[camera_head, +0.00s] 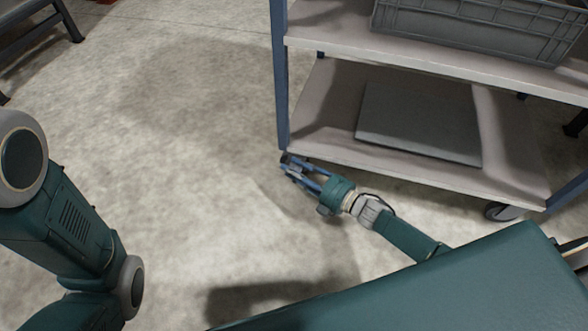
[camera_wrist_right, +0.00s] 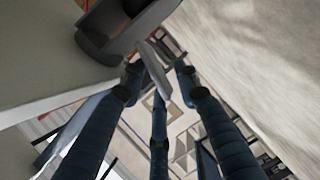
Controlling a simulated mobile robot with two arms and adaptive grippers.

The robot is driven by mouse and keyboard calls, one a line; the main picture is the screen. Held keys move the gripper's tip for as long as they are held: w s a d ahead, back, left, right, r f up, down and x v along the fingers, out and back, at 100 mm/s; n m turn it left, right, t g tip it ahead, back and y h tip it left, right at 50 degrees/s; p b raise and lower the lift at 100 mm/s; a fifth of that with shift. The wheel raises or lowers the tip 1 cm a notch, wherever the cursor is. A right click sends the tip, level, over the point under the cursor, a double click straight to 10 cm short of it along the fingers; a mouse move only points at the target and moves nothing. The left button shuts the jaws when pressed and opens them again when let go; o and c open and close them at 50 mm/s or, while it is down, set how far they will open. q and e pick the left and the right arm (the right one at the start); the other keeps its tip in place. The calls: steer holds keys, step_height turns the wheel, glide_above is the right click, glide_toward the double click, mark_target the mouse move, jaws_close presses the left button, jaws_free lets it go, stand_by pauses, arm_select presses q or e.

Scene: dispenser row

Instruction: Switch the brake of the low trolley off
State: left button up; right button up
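The low trolley (camera_head: 420,173) has blue posts and grey shelves and stands at the upper right of the head view. My right gripper (camera_head: 290,164) is low at the trolley's near left corner, just below the blue post. In the right wrist view, a dark caster wheel (camera_wrist_right: 95,42) shows at the upper left. A light grey tab (camera_wrist_right: 158,72), seemingly the brake lever, sticks out from it towards the fingers. My right gripper's fingers (camera_wrist_right: 158,82) are apart around this tab; contact cannot be told. My left gripper is not in view.
A grey crate (camera_head: 475,28) stands on the upper shelf and a flat grey panel (camera_head: 420,120) lies on the lower one. Another caster (camera_head: 503,212) shows at the right corner. The floor (camera_head: 180,150) left of the trolley is clear. A dark-legged bench (camera_head: 40,30) stands far left.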

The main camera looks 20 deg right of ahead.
steer(key=shift+s+d, duration=0.1)
steer(key=v, duration=1.1)
steer(key=shift+s+d, duration=0.25)
steer(key=shift+s, duration=0.05)
steer(key=shift+r, duration=0.15)
